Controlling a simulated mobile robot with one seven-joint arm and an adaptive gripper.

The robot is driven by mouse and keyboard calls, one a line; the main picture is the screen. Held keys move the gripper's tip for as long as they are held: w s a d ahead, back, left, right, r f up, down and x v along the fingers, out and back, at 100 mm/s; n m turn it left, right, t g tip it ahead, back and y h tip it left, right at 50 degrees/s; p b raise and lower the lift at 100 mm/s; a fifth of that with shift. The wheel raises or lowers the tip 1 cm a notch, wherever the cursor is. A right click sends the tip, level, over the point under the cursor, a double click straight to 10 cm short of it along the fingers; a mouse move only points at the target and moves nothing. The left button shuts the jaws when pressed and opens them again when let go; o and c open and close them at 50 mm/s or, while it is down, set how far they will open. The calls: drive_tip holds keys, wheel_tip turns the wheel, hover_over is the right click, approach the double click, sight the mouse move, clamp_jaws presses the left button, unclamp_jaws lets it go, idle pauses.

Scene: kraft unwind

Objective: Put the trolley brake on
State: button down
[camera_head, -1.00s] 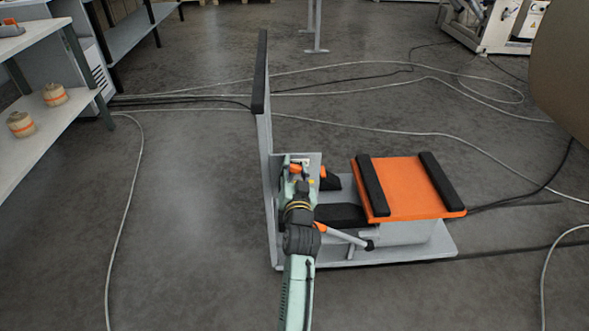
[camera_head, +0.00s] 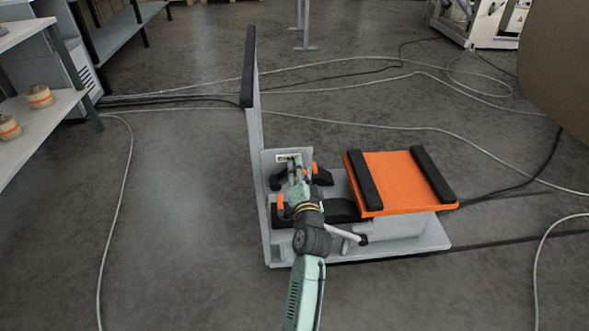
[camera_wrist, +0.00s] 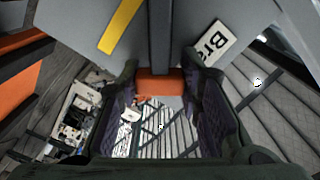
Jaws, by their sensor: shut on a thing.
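The trolley has a grey base plate (camera_head: 400,247), a tall upright panel (camera_head: 256,150) and an orange deck (camera_head: 400,183) with two black strips. A white label plate (camera_head: 288,157) sits on a grey bracket by the panel; part of its lettering, "Br", shows in the wrist view (camera_wrist: 214,43). My gripper (camera_head: 296,175) is at this bracket. In the wrist view my fingers (camera_wrist: 165,100) are on either side of the brake lever's orange grip (camera_wrist: 158,84), on a dark shaft, and shut on it. The lever is mostly hidden in the head view.
Shelving with tape-like rolls (camera_head: 40,96) stands at the left. Cables (camera_head: 440,130) lie across the floor behind and right of the trolley. A large brown roll (camera_head: 560,70) and a white machine (camera_head: 490,22) are at the right.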

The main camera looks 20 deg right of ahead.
drive_tip(key=shift+s+d+f+m+b, duration=0.1)
drive_tip(key=shift+d+f+m, duration=0.2)
drive_tip(key=shift+f+m, duration=0.8)
drive_tip(key=shift+s+d+f+m+b, duration=0.15)
drive_tip(key=shift+d+f+m, duration=0.15)
drive_tip(key=shift+f+m, duration=0.75)
drive_tip(key=shift+d+f+m+b, duration=0.1)
drive_tip(key=shift+d+f+m, duration=0.35)
drive_tip(key=shift+m, duration=1.1)
drive_tip(key=shift+a+f, duration=0.2)
drive_tip(key=c, duration=1.1)
unclamp_jaws()
drive_tip(key=v, duration=0.7)
drive_tip(key=shift+s, duration=0.25)
